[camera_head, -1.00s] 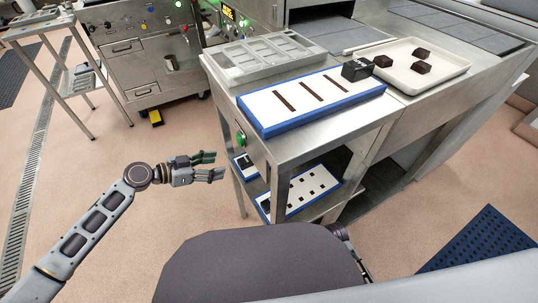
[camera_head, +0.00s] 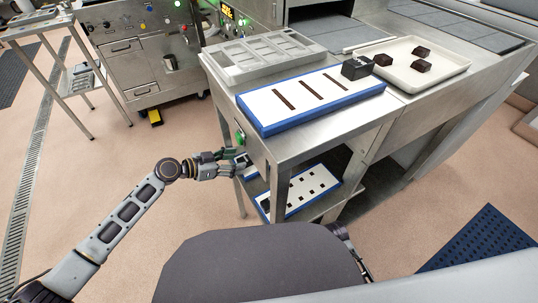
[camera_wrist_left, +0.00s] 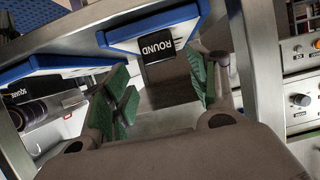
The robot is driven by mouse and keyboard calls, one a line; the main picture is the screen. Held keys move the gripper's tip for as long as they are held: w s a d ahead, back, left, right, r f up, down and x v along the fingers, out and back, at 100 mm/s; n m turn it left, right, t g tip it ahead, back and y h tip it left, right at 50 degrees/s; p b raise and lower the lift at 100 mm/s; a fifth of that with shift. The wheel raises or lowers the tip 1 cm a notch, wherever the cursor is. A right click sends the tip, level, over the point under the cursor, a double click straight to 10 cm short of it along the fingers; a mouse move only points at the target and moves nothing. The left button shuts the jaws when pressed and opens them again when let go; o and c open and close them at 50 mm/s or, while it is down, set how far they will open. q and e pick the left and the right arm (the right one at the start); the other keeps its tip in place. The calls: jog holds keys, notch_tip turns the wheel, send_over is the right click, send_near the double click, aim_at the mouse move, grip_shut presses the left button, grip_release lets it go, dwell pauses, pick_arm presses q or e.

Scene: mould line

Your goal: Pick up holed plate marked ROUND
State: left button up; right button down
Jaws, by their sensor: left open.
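The plate marked ROUND (camera_wrist_left: 126,36) has a white face, a blue edge and a black tag (camera_wrist_left: 157,47) with its name. In the head view only a small part of it (camera_head: 251,173) shows at the left of the lower shelf, mostly behind my gripper and the table leg. My left gripper (camera_head: 243,161) is open and empty beside the table's left end. In the left wrist view its green-padded fingers (camera_wrist_left: 165,92) stand apart, with the tag ahead in the gap; they appear not to touch the plate.
A blue-edged plate with small dark holes (camera_head: 313,183) lies on the same shelf; a SQUARE tag (camera_wrist_left: 18,92) shows in the wrist view. A slotted plate (camera_head: 290,99), a grey mould frame (camera_head: 222,70) and a cream tray (camera_head: 440,72) are on top. A table leg (camera_head: 279,190) stands close by.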

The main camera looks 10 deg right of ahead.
aim_at(248, 157)
pick_arm(q)
jog(key=shift+w+d+f, duration=0.15)
jog(key=shift+d, duration=0.15)
jog(key=shift+d, duration=0.1)
jog(key=shift+w+x, duration=0.15)
jog(key=shift+x, duration=1.1)
jog(key=shift+w+x, duration=0.15)
jog(key=shift+x, duration=1.15)
grip_shut()
